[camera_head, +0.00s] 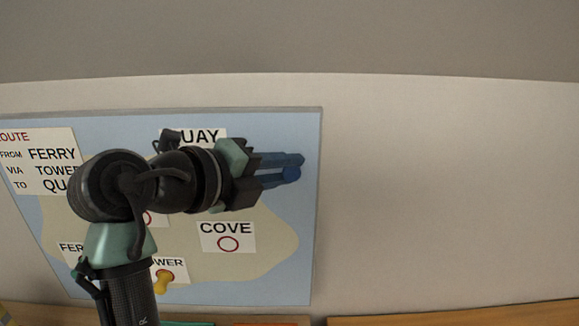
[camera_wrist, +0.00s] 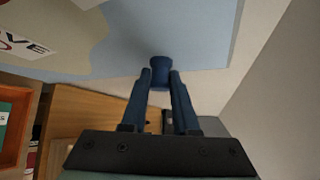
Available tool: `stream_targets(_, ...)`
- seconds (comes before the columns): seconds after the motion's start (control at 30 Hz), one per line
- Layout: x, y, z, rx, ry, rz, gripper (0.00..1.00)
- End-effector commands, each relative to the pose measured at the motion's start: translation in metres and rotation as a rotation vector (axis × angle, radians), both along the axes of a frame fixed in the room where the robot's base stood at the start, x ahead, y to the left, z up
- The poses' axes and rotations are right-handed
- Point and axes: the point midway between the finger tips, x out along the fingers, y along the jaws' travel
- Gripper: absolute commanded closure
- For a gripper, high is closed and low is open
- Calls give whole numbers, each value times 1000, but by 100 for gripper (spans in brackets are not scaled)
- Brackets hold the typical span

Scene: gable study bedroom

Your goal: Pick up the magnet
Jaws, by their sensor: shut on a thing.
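A blue magnet (camera_wrist: 160,68), shaped like a small waisted knob, is between my fingertips in the wrist view. It also shows as a darker blue round end (camera_head: 291,173) in the head view. My gripper (camera_head: 297,167) is shut on it, with its blue fingers on either side; it also shows in the wrist view (camera_wrist: 160,80). The magnet is in front of the right edge of the light blue map board (camera_head: 304,240). I cannot tell whether it touches the board. A yellow magnet (camera_head: 161,281) is on the board by the TOWER label.
The board carries a COVE label (camera_head: 227,237), a partly hidden QUAY label (camera_head: 207,136) and a route card (camera_head: 38,160). Bare wall (camera_head: 440,200) is to the right. Wooden furniture (camera_wrist: 75,115) and an orange-edged tray (camera_wrist: 17,125) lie below.

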Motion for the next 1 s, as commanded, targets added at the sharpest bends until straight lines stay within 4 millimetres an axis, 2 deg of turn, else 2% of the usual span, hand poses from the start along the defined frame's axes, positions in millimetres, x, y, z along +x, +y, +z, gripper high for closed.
stream_targets(0.27, -4, 1, 9, 3, -3, 1, 100)
stream_targets(0.67, -4, 0, 71, 3, -5, 0, 100)
stream_targets(0.87, -43, 1, 69, 2, -5, 2, 100)
stream_targets(1.0, -84, 1, 68, 3, -6, 3, 100)
